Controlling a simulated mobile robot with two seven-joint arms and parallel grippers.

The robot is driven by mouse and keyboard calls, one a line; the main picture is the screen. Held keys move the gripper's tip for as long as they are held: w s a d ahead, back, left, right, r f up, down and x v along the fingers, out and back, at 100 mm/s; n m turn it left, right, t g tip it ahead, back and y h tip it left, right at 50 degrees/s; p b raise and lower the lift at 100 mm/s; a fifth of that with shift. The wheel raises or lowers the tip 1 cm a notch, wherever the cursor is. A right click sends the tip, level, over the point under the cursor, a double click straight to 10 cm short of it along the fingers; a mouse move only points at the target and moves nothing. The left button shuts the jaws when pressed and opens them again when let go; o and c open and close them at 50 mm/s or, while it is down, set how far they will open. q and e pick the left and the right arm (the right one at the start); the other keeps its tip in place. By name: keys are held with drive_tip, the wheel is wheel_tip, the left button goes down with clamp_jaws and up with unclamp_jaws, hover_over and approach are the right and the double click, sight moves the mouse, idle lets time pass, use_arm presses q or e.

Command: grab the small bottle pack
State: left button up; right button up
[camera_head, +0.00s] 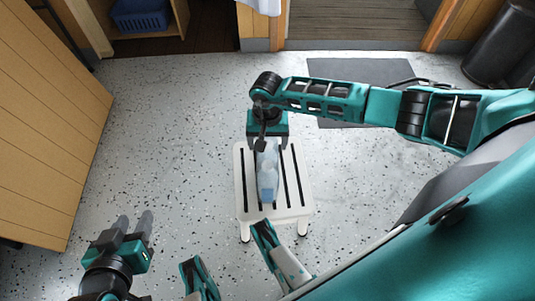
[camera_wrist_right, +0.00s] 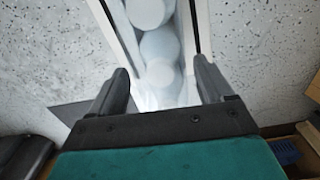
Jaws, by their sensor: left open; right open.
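The small bottle pack (camera_head: 267,182), pale blue and see-through, lies on a white slatted stool (camera_head: 303,205) in the middle of the head view. My right gripper (camera_head: 267,143) is over the far end of the stool, at the pack's far end. In the right wrist view the bottle pack (camera_wrist_right: 158,45) shows as pale rounded shapes running between the two open fingers of the right gripper (camera_wrist_right: 163,78). I see a gap at each finger; touch cannot be told. My left gripper (camera_head: 134,219) is open and empty, left of the stool and away from it.
A wooden panel (camera_head: 45,110) stands at the left. A blue basket (camera_head: 142,15) sits in a wooden shelf at the back left. A dark mat (camera_head: 350,70) lies behind my right arm, and a black bin (camera_head: 500,45) stands at the back right. Speckled floor left of the stool is clear.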

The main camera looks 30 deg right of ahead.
drive_tip(key=shift+f, duration=0.8)
drive_tip(key=shift+c, duration=0.2)
clamp_jaws()
drive_tip(key=shift+w+r, duration=0.15)
drive_tip(key=shift+r, duration=0.1)
